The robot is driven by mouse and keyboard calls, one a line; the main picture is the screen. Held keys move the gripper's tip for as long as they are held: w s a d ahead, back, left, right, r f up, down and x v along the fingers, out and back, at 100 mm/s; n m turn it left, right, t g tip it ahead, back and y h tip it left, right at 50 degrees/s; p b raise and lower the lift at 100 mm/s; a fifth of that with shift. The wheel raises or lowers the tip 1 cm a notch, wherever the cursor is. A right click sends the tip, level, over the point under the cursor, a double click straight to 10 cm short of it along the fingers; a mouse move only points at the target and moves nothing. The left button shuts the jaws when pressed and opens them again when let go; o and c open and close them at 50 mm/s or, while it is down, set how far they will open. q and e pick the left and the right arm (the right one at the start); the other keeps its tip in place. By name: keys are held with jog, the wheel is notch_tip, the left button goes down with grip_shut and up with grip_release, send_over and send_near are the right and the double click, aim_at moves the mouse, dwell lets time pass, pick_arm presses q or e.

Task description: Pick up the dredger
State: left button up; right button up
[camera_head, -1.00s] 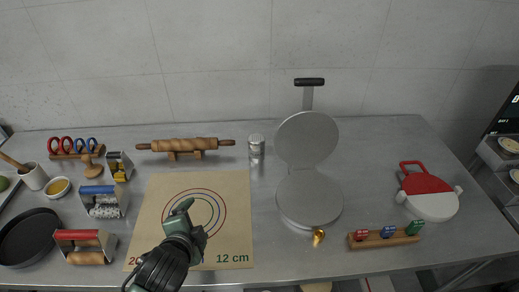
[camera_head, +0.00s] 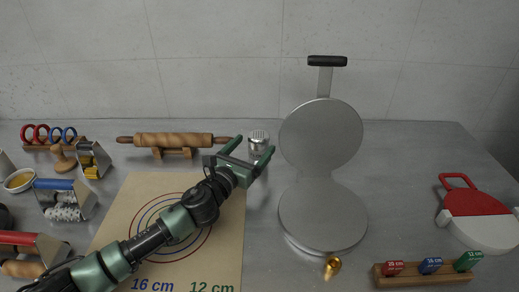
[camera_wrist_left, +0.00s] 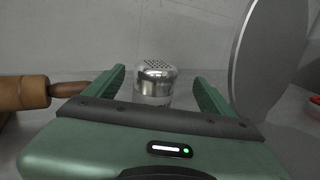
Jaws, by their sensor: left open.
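The dredger (camera_head: 258,140) is a small silver shaker with a perforated domed lid. It stands upright at the back of the table, between the rolling pin and the open press. My left gripper (camera_head: 251,151) is open, with its fingers pointing at the dredger from the front. In the left wrist view the dredger (camera_wrist_left: 155,82) shows between the two green fingers, roughly centred and a little beyond the palm. Its lower part is hidden behind the gripper body. I cannot tell how far the fingertips reach along its sides. My right gripper is not in view.
A rolling pin (camera_head: 172,141) on a wooden stand lies left of the dredger; it also shows in the left wrist view (camera_wrist_left: 25,93). The open round metal press (camera_head: 322,218) stands close on the right. A marked mat (camera_head: 225,240) lies in front.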

aim_at(259, 139)
pick_arm(q)
jog(key=x, duration=0.5)
jog(key=shift+w+a+f, duration=0.25)
jog(key=shift+f, duration=0.1)
jog(key=c, duration=1.7)
